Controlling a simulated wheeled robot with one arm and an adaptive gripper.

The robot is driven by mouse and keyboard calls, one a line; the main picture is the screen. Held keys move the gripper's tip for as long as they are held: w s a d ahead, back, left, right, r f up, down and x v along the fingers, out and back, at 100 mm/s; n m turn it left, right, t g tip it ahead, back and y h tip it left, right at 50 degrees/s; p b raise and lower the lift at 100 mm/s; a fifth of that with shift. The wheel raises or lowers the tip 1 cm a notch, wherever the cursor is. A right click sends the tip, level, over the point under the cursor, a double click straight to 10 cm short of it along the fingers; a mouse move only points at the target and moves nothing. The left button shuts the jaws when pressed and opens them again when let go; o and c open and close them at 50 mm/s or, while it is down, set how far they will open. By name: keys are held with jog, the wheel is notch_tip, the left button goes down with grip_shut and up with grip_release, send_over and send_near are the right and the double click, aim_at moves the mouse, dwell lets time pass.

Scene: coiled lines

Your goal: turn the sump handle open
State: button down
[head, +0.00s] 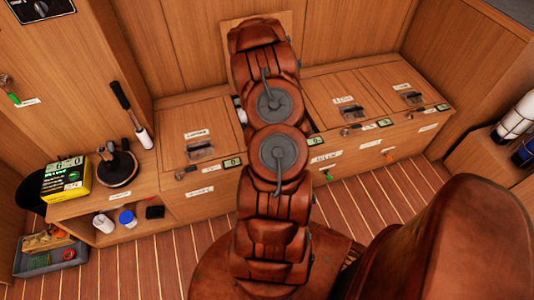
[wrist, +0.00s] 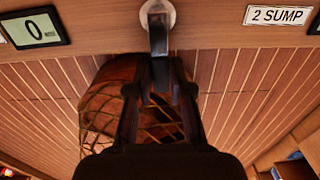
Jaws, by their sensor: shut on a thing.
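In the wrist view, the sump handle (wrist: 157,38) is a dark lever on a pale round mount. It points straight down from the mount, against a wooden front. A white label (wrist: 278,15) to its right reads "2 SUMP". My gripper (wrist: 159,78) is shut on the lower part of the lever, with one finger on each side. The lever's lower end is partly hidden between the fingers. In the head view, my arm covers the middle of the bench, and neither the gripper nor this handle can be made out.
A small display (wrist: 36,28) reading 0 is left of the handle. In the head view, a green-tipped handle (head: 328,175) and an orange one (head: 389,154) sit on the bench front. A low shelf (head: 175,208) with bottles and a grey bin (head: 50,257) stand at left.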

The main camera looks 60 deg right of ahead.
jog(key=c, duration=1)
grip_release()
jog(key=shift+c, duration=0.2)
jog(key=shift+r, duration=0.1)
notch_tip(320, 180, up, 12)
dwell(0.4)
